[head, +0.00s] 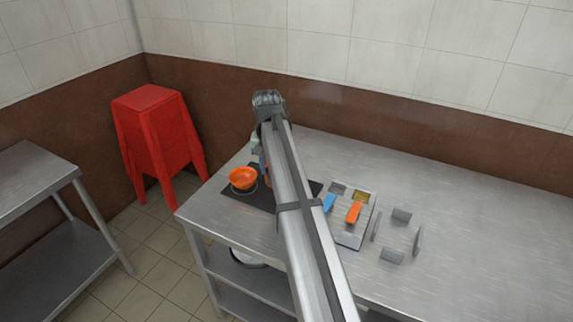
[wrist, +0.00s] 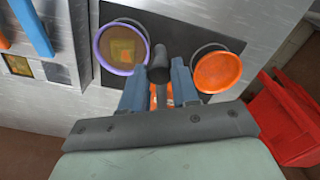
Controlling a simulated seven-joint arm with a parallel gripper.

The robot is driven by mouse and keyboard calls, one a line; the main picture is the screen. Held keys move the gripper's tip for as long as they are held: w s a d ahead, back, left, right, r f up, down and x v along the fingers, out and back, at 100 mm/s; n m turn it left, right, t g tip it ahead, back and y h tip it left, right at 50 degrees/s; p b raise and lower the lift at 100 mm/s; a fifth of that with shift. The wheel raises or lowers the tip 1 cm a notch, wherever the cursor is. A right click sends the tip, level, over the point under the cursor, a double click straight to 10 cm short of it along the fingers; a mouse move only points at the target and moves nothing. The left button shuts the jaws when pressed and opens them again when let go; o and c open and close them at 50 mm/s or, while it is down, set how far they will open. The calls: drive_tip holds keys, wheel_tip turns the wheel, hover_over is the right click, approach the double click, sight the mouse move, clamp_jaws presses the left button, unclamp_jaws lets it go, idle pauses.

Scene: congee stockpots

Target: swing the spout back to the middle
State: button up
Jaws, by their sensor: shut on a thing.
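My gripper (wrist: 159,78) has its two blue-grey fingers around the spout (wrist: 158,66), a dark piece with a rounded end and a stem running back between them. Something orange shows between the fingers beside the stem; I cannot tell what it belongs to. In the wrist view the spout end lies between a purple-rimmed pot (wrist: 122,47) at left, with something yellowish inside, and an orange pot (wrist: 218,72) at right. In the head view the orange pot (head: 243,178) shows left of my arm, which hides the spout, the other pot and most of my gripper (head: 263,163).
The pots stand on a dark mat (head: 240,196) on the steel table (head: 470,215). Right of my arm is a metal tray (head: 347,240) with blue and orange handled tools, and grey blocks (head: 391,256) beyond. A red stool (head: 155,130) stands by the wall. The table's right side is clear.

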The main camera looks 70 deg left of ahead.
drive_tip(key=shift+s+a, duration=0.4)
drive_tip(key=shift+s, duration=0.25)
drive_tip(key=shift+s+a, duration=0.65)
drive_tip(key=shift+s, duration=0.1)
drive_tip(key=o, duration=0.6)
drive_tip(key=shift+c, duration=0.2)
drive_tip(key=shift+r, duration=0.2)
wheel_tip(320, 180, up, 7)
drive_tip(key=shift+f, duration=0.2)
